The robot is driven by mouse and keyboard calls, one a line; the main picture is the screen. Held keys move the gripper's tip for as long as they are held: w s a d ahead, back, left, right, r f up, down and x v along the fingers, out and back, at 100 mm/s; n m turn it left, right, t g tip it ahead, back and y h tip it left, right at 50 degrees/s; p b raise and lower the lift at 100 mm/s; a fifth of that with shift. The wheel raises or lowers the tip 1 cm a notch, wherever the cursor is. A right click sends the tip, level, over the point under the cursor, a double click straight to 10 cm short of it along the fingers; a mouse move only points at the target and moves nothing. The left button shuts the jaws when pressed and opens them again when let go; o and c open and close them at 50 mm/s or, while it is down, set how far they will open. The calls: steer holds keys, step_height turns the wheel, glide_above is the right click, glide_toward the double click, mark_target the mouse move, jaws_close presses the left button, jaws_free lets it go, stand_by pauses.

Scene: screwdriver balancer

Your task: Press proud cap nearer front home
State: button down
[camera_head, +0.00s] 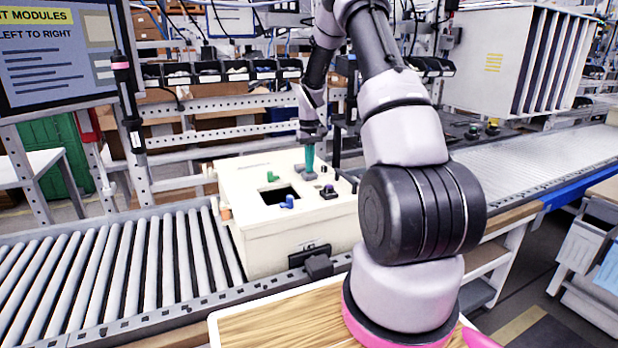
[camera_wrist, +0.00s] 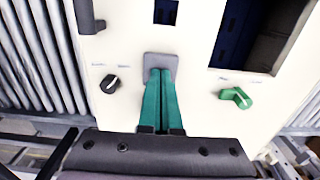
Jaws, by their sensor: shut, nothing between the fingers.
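A cream box (camera_head: 290,240) stands on the roller conveyor, its top panel carrying several small fittings. My gripper (camera_head: 309,172) has slim teal fingers pointing down at the far part of the panel. In the wrist view my gripper (camera_wrist: 160,72) is shut, with its fingers side by side and nothing between them. Its tips overlap the near part of a grey square cap (camera_wrist: 160,59). The cap also shows under the fingers in the head view (camera_head: 304,174). Whether the tips touch it, and how far it stands up, I cannot tell.
In the wrist view, a black knob (camera_wrist: 109,84) is left of the fingers and a green knob (camera_wrist: 236,98) right. A dark handle (camera_wrist: 87,14) stands at upper left.

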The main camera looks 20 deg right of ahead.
steer(key=shift+f, duration=0.2)
steer(key=shift+r, duration=0.15)
steer(key=shift+r, duration=2.4)
steer(key=s+a+r+m+t, duration=0.15)
steer(key=s+a+r, duration=0.25)
steer(key=s+r, duration=0.5)
steer(key=s+a+r+m+t, duration=0.15)
steer(key=s+a+r, duration=0.35)
steer(key=r, duration=0.7)
steer(key=s+a+r+t+y, duration=0.1)
steer(key=s+a+r+t, duration=0.1)
steer(key=s, duration=0.8)
steer(key=s+a+r+m+t+y, duration=0.1)
steer(key=s+a+r+t, duration=0.1)
steer(key=s, duration=0.7)
steer(key=shift+s+r+m, duration=0.3)
steer(key=shift+s+r, duration=0.05)
steer(key=shift+r, duration=0.3)
